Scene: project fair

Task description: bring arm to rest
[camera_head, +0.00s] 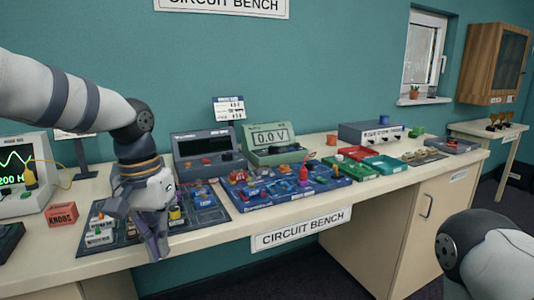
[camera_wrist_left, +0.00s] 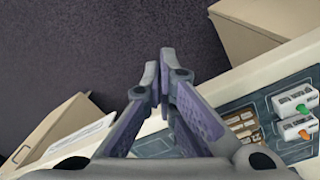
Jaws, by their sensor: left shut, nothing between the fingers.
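My left arm comes in from the left in the head view. Its gripper (camera_head: 155,243) points down over the front edge of the bench, at the near side of a dark component mat (camera_head: 125,234). The fingers are shut with nothing between them. In the left wrist view the closed fingers of the left gripper (camera_wrist_left: 160,85) show over the bench edge and dark floor. Part of my right arm shows at the lower right of the head view, but its gripper is outside the frame.
A blue circuit board (camera_head: 250,206) crowded with parts lies right of the mat. A red knobs box (camera_head: 62,214) and an oscilloscope (camera_head: 18,178) stand on the left. Meters (camera_head: 270,143) stand behind. The bench (camera_head: 225,240) has a bare front strip.

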